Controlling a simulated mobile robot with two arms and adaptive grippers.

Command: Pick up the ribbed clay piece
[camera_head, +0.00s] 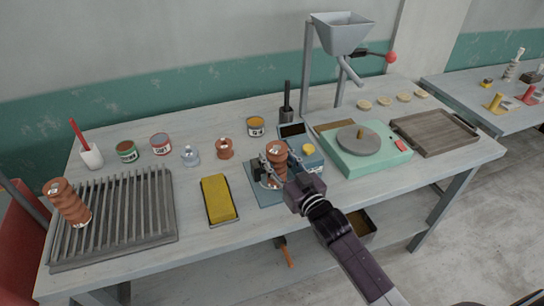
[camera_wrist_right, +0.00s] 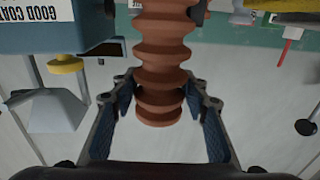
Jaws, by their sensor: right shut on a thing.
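The ribbed clay piece (camera_head: 277,155) is reddish brown and upright at the blue-grey scale (camera_head: 262,194) in the head view. My right gripper (camera_head: 270,178) is shut on its lower part. In the right wrist view the ribbed piece (camera_wrist_right: 165,60) stands between the two dark finger pads of my right gripper (camera_wrist_right: 160,105). I cannot tell whether its base touches the scale. My left gripper is not in view.
A yellow sponge (camera_head: 218,198) on a dark tray lies left of the scale. Cans, a small glass jar (camera_head: 190,155) and a copper-coloured pot (camera_head: 224,149) stand behind. A green wheel unit (camera_head: 368,160) and a wooden tray (camera_head: 435,132) stand to the right.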

